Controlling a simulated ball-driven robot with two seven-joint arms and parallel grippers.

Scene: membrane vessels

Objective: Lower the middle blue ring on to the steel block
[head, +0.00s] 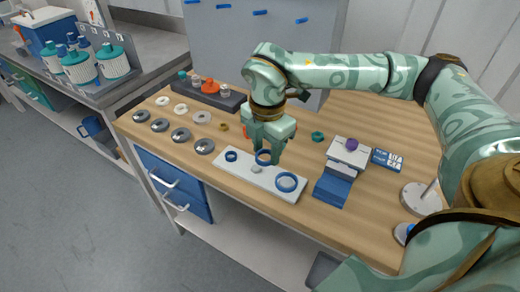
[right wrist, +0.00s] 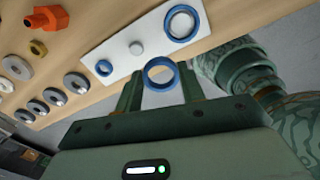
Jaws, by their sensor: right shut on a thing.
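The middle blue ring (head: 264,161) is held between the fingertips of my right gripper (head: 266,154), over the white plate (head: 226,169). In the right wrist view the ring (right wrist: 148,79) spans the gap between the two fingers. I cannot tell how far above the plate it is. A small blue ring (head: 231,156) and a large blue ring (head: 287,182) lie on the plate, with a small grey disc (head: 257,169) between them. A block with a pale metallic top (head: 351,158) stands right of the plate on blue steps, a purple piece (head: 351,145) on it. My left gripper is not visible.
Several grey and pale washers (head: 181,134) lie at the bench's left. A dark tray (head: 226,103) with an orange part (head: 210,86) is at the back. A teal nut (head: 317,136) and a white round base (head: 420,197) are to the right. Bare wood shows between them.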

